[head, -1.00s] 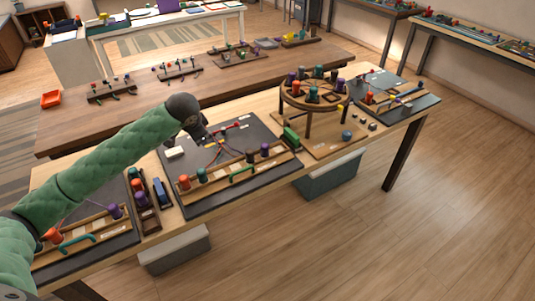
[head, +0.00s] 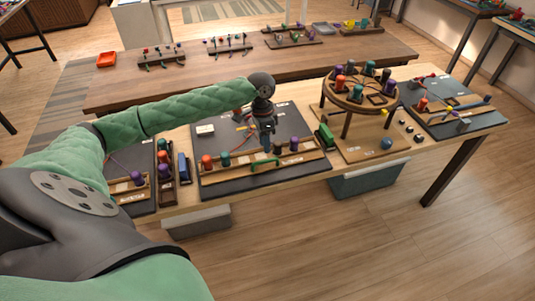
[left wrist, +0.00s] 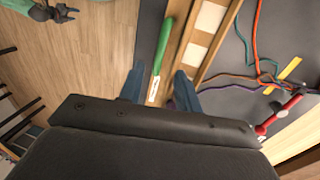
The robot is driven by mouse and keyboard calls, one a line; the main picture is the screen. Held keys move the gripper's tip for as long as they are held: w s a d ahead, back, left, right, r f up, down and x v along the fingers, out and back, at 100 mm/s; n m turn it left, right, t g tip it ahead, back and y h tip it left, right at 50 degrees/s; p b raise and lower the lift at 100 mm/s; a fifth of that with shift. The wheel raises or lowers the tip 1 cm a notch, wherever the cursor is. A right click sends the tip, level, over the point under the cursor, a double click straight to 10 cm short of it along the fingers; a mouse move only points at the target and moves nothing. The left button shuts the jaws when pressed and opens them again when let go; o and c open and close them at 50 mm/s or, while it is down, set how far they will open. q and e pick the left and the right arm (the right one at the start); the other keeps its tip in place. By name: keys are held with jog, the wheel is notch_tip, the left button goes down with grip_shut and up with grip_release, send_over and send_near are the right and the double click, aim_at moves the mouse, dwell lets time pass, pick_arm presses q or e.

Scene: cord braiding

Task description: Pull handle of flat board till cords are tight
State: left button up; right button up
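The flat board (head: 218,187) is the dark one in the middle of the near table, with a wooden bar (head: 222,172) along its front. Its green handle (head: 265,163) sits at the bar's front and also shows in the left wrist view (left wrist: 164,42). Orange (left wrist: 256,40), teal and purple (left wrist: 225,87) cords lie loose and curved on the board. My left gripper (head: 268,147) points down over the handle. In the left wrist view its two blue fingers (left wrist: 158,82) are apart, with the handle's line between them; contact is unclear. My right gripper (left wrist: 58,12) seems to show small at upper left.
A red pin (left wrist: 280,113) is on the board's far side. A round braiding stand (head: 362,95) is to the right, with a green block (head: 325,136) beside it. The floor in front is clear.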

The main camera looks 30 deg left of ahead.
aim_at(262, 157)
pick_arm(q)
jog(key=f, duration=0.1)
jog(key=f+p, duration=0.1)
jog(key=f, duration=0.1)
jog(key=s+f, duration=0.1)
jog(key=f, duration=0.1)
jog(key=shift+d+p, duration=0.3)
jog(key=shift+d, duration=0.05)
jog(key=shift+w+d+f, duration=0.1)
jog(key=shift+w+f, duration=0.05)
jog(key=shift+f, duration=0.25)
pick_arm(e)
jog(key=f, duration=0.1)
jog(key=s+d+f, duration=0.1)
jog(key=f, duration=0.1)
jog(key=shift+s+d+f, duration=0.3)
jog(key=shift+s+f, duration=0.1)
pick_arm(q)
grip_shut()
pick_arm(e)
jog(key=shift+d, duration=0.1)
